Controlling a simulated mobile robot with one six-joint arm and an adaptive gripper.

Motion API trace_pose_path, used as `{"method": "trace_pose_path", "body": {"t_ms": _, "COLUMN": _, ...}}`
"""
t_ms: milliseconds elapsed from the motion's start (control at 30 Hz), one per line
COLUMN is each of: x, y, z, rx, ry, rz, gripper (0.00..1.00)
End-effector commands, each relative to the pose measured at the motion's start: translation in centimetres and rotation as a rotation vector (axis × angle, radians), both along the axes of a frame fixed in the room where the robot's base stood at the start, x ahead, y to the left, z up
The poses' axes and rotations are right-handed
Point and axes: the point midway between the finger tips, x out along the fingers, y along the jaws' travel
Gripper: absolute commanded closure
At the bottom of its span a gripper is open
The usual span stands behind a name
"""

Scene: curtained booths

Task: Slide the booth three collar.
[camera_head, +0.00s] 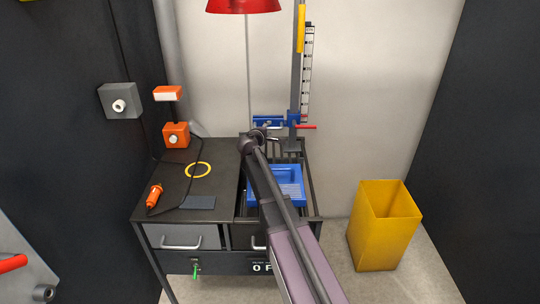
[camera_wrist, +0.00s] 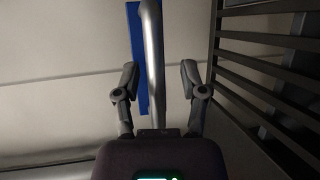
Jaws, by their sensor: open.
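The blue collar (camera_head: 262,119) sits on the upright grey post (camera_head: 296,80), with a red lever (camera_head: 306,127) to the right and a grey bar handle on its front. In the wrist view the collar (camera_wrist: 134,40) is a blue strip behind the grey bar (camera_wrist: 151,60). My gripper (camera_wrist: 158,75) is open, one finger each side of the bar in the picture. I cannot tell how deep the bar lies between the fingers; neither finger touches it visibly. In the head view my gripper (camera_head: 262,135) is at the collar's left part, small and partly hidden by my wrist.
A ruler scale (camera_head: 308,75) and yellow strip (camera_head: 301,30) stand along the post. Below are a blue tray (camera_head: 262,190), a dark bench (camera_head: 180,208) with an orange tool (camera_head: 153,195) and yellow ring (camera_head: 198,170). A yellow bin (camera_head: 375,235) stands right. A red shade (camera_head: 243,5) hangs above.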

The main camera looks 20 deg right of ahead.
Motion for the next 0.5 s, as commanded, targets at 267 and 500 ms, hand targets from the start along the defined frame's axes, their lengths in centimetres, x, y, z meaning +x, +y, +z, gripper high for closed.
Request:
{"method": "trace_pose_path", "body": {"t_ms": 267, "x": 0.0, "y": 0.0, "z": 1.4, "rx": -0.001, "ry": 0.0, "rz": 0.001, "gripper": 0.46}}
{"method": "trace_pose_path", "body": {"t_ms": 500, "x": 0.0, "y": 0.0, "z": 3.4, "rx": -0.003, "ry": 0.0, "rz": 0.002, "gripper": 0.46}}
